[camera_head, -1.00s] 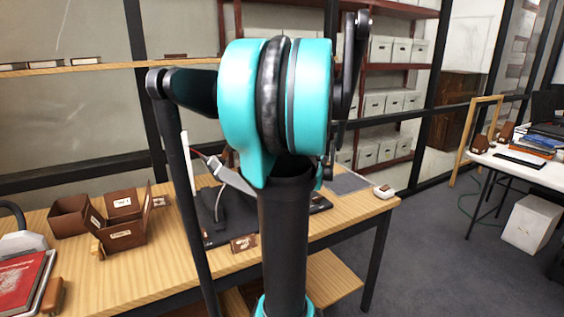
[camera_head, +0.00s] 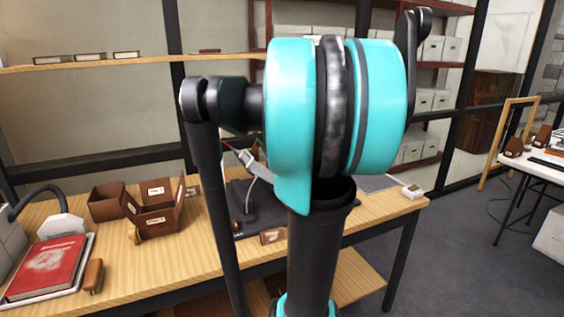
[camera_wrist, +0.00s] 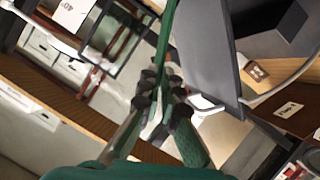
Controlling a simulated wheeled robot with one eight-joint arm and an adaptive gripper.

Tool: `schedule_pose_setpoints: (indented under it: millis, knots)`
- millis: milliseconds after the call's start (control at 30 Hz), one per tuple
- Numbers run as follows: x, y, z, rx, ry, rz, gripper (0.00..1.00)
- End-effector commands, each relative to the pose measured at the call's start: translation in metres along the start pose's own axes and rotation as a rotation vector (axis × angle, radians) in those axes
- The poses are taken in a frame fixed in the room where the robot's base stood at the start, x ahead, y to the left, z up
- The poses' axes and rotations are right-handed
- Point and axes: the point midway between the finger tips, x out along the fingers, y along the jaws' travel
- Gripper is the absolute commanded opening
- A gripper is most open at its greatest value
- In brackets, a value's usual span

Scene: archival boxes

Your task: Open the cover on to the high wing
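A dark grey flat item (camera_head: 243,222), possibly the covered box, lies on the wooden table, largely hidden behind my arm in the head view. In the wrist view a large dark grey panel (camera_wrist: 205,55), possibly its cover, stands tilted right of my gripper (camera_wrist: 158,85). The fingers are close together beside the panel's lower left. A thin green strip runs upward from them. I cannot tell whether they grip it or touch the panel. I cannot identify the high wing.
A small brown label block (camera_head: 272,236) lies at the front edge. A pale curved tube (camera_wrist: 285,84) passes near the panel. Open floor (camera_head: 455,265) lies to the right.

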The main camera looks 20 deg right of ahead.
Motion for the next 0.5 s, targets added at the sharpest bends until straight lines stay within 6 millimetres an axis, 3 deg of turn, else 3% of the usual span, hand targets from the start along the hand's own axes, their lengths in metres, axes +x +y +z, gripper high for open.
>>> schedule_pose_setpoints:
  millis: [300, 500]
  knots:
    - [0.0001, 0.0, 0.0004, 0.0, -0.001, 0.0, 0.0]
    - [0.0001, 0.0001, 0.0003, 0.0, -0.001, 0.0, 0.25]
